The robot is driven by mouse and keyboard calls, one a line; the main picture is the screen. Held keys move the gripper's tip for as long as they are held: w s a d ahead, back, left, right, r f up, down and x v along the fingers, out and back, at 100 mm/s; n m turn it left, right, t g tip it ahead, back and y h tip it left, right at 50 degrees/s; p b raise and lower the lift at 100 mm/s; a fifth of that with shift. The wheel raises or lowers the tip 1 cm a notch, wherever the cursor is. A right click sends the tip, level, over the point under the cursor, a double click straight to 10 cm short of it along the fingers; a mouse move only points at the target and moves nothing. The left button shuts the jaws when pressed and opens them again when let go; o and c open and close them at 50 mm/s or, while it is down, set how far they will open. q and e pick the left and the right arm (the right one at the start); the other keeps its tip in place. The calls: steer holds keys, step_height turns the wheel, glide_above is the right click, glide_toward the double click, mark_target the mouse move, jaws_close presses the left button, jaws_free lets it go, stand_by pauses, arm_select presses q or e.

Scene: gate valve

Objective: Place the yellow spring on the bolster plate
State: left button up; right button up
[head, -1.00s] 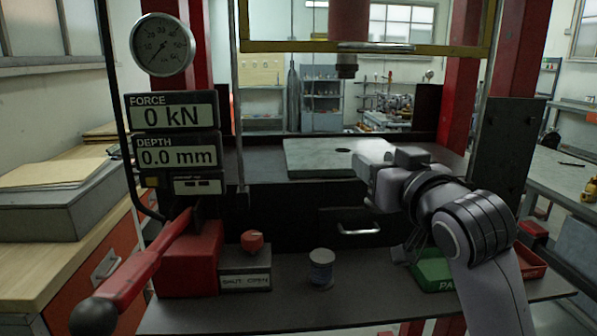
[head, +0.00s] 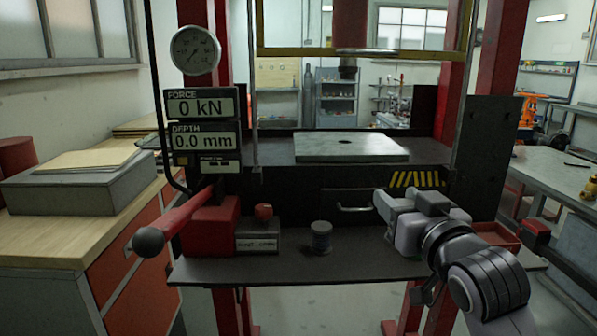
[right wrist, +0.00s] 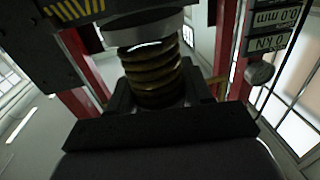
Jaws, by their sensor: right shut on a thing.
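The bolster plate (head: 375,152) is a pale grey flat plate with a dark hole, lying on the press bed in the head view. My right gripper (head: 387,205) is in front of the press, lower than the plate and to its right. In the right wrist view the yellow spring (right wrist: 153,75), dark brassy with thick coils, sits between the fingers, and the gripper is shut on it. A pale round piece (right wrist: 145,28) shows at the spring's far end. The spring is hidden in the head view. My left gripper is not in view.
A red lever (head: 175,222) with a dark knob stands at the front left. A red tray (head: 497,236) is behind my right arm. Red press columns flank the bed.

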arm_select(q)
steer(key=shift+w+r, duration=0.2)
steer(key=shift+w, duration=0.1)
arm_select(e)
steer(key=s+d+f+m+h, duration=0.1)
steer(key=s+d+f, duration=0.1)
steer(key=s+f, duration=0.5)
steer(key=s+d+f+m+h, duration=0.1)
steer(key=s+d+f, duration=0.2)
steer(key=f, duration=1)
steer(key=shift+s+d+f+h, duration=0.15)
steer(key=shift+s+f+h, duration=0.2)
steer(key=shift+s, duration=1.5)
